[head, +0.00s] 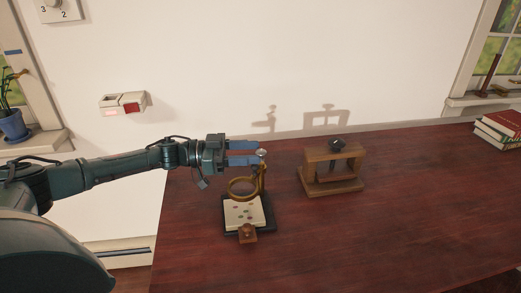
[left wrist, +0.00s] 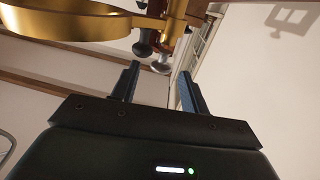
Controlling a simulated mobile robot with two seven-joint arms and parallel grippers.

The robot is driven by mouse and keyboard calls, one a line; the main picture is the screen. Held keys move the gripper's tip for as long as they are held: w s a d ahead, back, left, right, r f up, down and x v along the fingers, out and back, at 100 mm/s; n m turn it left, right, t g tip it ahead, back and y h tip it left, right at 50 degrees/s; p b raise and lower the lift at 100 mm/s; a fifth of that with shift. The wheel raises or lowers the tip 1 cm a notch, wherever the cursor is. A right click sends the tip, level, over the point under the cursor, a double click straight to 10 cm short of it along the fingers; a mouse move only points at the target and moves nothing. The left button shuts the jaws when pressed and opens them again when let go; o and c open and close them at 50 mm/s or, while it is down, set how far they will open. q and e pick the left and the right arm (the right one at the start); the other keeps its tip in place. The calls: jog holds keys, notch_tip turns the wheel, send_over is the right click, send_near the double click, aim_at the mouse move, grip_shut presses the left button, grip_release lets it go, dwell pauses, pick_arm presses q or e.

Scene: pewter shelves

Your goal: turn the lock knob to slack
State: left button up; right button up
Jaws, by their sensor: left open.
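A brass magnifier stand has a ring (head: 242,187) over a pale card on a dark base (head: 262,229). A small silver knob (head: 262,152) shows at the top of its post. In the left wrist view the silver knob (left wrist: 160,67) and a dark round knob (left wrist: 143,48) hang near the brass ring (left wrist: 75,22); which one is the lock knob I cannot tell. My left gripper (head: 257,153) is open, its fingers pointing at the post top. In the left wrist view the silver knob is at the mouth of the gripper (left wrist: 158,73), between the fingertips. My right gripper is not in view.
A wooden frame (head: 318,158) with a dark knob on top stands to the right on the dark red table (head: 400,220). A small wooden block (head: 247,235) lies at the stand's front edge. Books (head: 500,130) lie at the far right. The table's right front is clear.

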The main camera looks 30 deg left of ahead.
aim_at(261, 151)
pick_arm(q)
jog(key=shift+x, duration=1.6)
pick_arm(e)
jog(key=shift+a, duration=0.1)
